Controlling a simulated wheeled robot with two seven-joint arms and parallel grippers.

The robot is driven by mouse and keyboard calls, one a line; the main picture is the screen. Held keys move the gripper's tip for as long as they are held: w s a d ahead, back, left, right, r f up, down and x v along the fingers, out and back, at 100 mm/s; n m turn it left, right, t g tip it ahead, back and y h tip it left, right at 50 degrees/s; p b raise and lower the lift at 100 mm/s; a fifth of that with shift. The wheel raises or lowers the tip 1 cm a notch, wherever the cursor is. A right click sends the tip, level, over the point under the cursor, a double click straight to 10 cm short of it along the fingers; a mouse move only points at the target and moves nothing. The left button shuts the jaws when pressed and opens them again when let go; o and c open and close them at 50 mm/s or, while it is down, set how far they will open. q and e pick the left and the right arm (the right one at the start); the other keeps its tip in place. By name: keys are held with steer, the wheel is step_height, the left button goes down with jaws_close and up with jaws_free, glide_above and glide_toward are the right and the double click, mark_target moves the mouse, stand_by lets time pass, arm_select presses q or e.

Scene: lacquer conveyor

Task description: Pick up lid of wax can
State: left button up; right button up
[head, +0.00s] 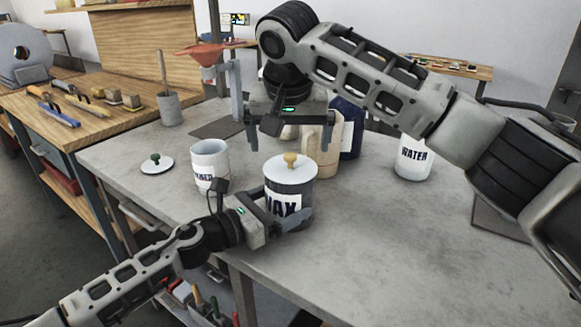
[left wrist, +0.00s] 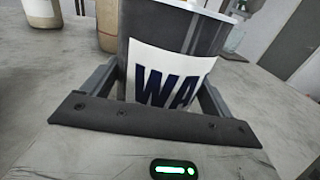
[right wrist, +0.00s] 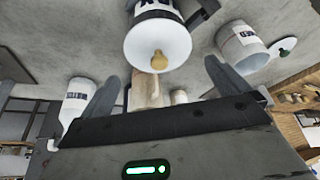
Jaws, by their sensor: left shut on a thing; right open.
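The wax can (head: 291,205) is a dark grey can with a white "WAX" label, upright on the grey table. Its white lid (head: 272,169) with a yellow knob (head: 290,159) sits on top. My left gripper (head: 286,222) is shut on the can's body from the front; the left wrist view shows the can (left wrist: 165,55) between its fingers. My right gripper (head: 279,128) is open and empty, above and behind the can. In the right wrist view, the lid (right wrist: 142,42) and knob (right wrist: 159,60) are beyond the open fingers, not touching them.
A white labelled can (head: 209,166) stands open left of the wax can, with a loose white lid with green knob (head: 155,163) beside it. A tan jug (head: 320,145) and a dark blue container (head: 348,130) stand behind. A white WATER container (head: 412,162) is at right. The front right table is clear.

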steer(key=x, duration=0.5)
steer(key=shift+d, duration=0.1)
steer(key=c, duration=0.7)
steer(key=shift+o, duration=0.2)
step_height(320, 180, up, 10)
steer(key=shift+r, duration=0.1)
step_height(320, 180, up, 5)
glide_above(291, 155)
steer(key=shift+w, duration=0.1)
stand_by(0.6)
arm_select(q)
steer(key=o, duration=1.2)
steer(key=shift+c, duration=0.2)
